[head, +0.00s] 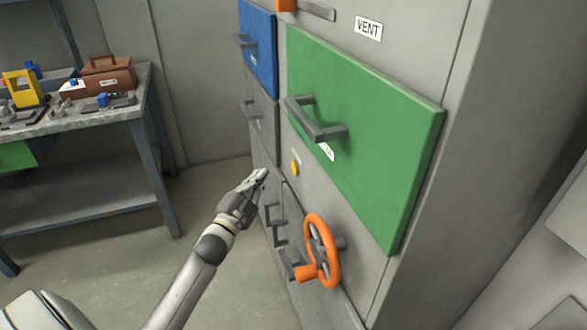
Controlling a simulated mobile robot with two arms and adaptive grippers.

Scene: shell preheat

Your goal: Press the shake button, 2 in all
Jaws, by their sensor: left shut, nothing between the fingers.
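A small yellow button (295,168) sits on the grey cabinet front, below the green drawer and above the orange handwheel. A small label is above it, too small to read, so I cannot confirm that it is the shake button. My left gripper (261,175) is shut and empty. In the picture it is left of the yellow button and a little lower, with a visible gap between them. My right gripper is not in view.
The green drawer (365,140) with its grey handle (316,122) and the orange handwheel (322,250) stick out from the cabinet. A blue drawer (258,50) is further left. A workbench (70,122) with tools and a brown box (107,75) stands at left. Floor between is clear.

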